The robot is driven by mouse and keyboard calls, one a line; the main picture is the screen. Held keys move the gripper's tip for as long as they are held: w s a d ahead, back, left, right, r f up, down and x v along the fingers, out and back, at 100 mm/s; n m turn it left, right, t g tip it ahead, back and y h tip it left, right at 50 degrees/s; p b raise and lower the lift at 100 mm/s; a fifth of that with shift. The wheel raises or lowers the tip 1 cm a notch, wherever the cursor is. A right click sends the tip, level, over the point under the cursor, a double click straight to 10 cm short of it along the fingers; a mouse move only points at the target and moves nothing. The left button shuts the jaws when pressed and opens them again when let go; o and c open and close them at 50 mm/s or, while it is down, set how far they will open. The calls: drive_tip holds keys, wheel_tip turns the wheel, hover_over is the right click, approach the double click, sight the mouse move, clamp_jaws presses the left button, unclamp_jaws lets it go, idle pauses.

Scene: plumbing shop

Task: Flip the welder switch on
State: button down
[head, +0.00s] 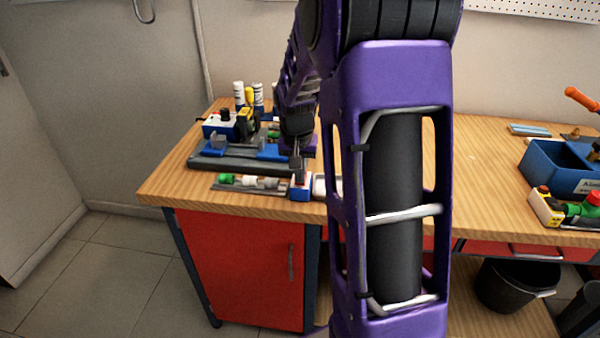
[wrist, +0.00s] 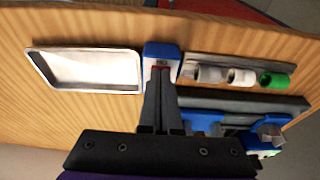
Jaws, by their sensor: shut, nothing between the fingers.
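A small blue and white box with a red part on it, which looks like the welder switch (wrist: 161,52), sits near the table's front edge. It also shows in the head view (head: 300,193), partly behind my gripper. My gripper (wrist: 160,76) is shut and empty, with its fingertips at the red part. I cannot tell whether they touch it or which way the switch is set. In the head view my gripper (head: 296,168) points down over the box. A grey and blue bench device, perhaps the welder (head: 235,163), lies just behind.
A rail of white and green fittings (wrist: 240,76) lies beside the box, and a shallow metal tray (wrist: 85,70) is on its other side. Bottles (head: 249,95) and a blue device (head: 222,125) stand behind. A blue bin (head: 557,172) is at the right; the table's middle is mostly clear.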

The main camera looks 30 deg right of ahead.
drive_tip(key=shift+w+r, duration=0.1)
drive_tip(key=shift+w+d+r+p, duration=0.3)
drive_tip(key=shift+w+d+p, duration=0.1)
drive_tip(key=shift+w+p, duration=0.1)
idle(0.3)
drive_tip(key=shift+r, duration=0.35)
drive_tip(key=p+v, duration=0.3)
drive_tip(key=v, duration=0.1)
drive_tip(key=shift+w+d+r+p, duration=0.15)
drive_tip(key=shift+w+d+p, duration=0.05)
drive_tip(key=shift+w+p, duration=0.1)
drive_tip(key=s+a+r, duration=0.2)
drive_tip(key=s+r, duration=0.2)
drive_tip(key=r, duration=0.4)
drive_tip(key=shift+a, duration=0.35)
